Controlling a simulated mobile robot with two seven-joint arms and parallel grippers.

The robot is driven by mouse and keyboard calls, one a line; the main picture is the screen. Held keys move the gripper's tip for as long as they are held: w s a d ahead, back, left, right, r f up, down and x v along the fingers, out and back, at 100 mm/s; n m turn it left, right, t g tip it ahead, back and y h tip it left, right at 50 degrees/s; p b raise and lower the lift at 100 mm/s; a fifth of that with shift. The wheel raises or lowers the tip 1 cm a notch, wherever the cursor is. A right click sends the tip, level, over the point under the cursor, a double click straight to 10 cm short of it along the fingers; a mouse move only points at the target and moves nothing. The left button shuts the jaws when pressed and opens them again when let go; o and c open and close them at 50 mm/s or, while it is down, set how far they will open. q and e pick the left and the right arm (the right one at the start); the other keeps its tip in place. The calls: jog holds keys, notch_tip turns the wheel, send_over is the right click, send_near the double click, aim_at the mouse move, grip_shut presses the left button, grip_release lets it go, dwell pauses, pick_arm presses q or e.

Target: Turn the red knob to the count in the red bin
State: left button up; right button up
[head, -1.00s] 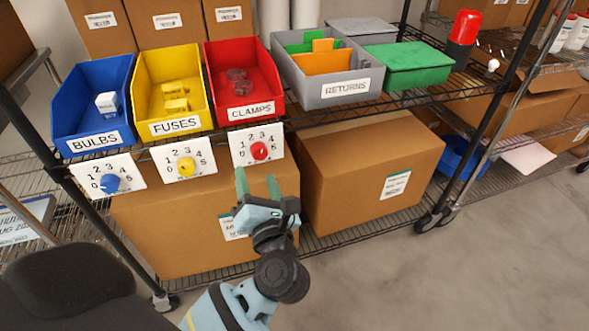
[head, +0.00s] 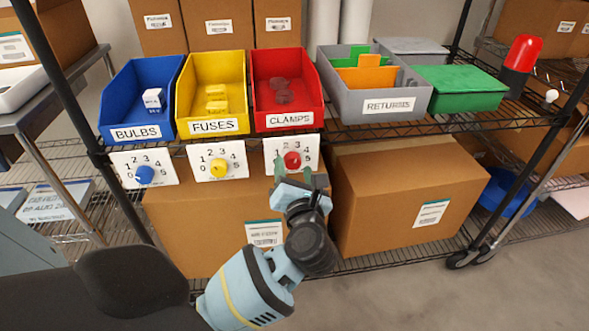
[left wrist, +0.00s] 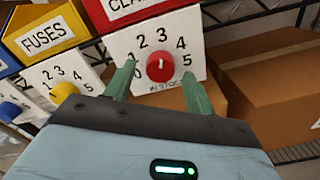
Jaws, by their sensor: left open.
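The red knob (head: 292,160) sits on a white dial plate numbered 0 to 5, below the red bin (head: 289,96) labelled CLAMPS. In the left wrist view the red knob (left wrist: 160,68) has a white mark pointing up, roughly toward 3. The red bin holds a few dark red clamps (head: 281,91); they overlap and I cannot tell their count. My left gripper (head: 293,173) is open just in front of the dial. Its green fingers (left wrist: 158,75) appear on either side of the knob with gaps; I see no contact. My right gripper is not in view.
The blue knob (head: 145,174) and yellow knob (head: 218,168) sit on similar plates to the left, under the blue and yellow bins. Cardboard boxes (head: 400,195) stand on the shelf below. A grey RETURNS bin (head: 345,105) is right of the red bin.

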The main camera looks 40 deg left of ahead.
pick_arm(q)
jog(key=shift+w+a, duration=0.3)
jog(key=shift+a, duration=0.1)
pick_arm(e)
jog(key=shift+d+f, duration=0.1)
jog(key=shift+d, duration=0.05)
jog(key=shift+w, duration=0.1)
pick_arm(q)
jog(key=c, duration=1)
jog(key=shift+o, duration=0.2)
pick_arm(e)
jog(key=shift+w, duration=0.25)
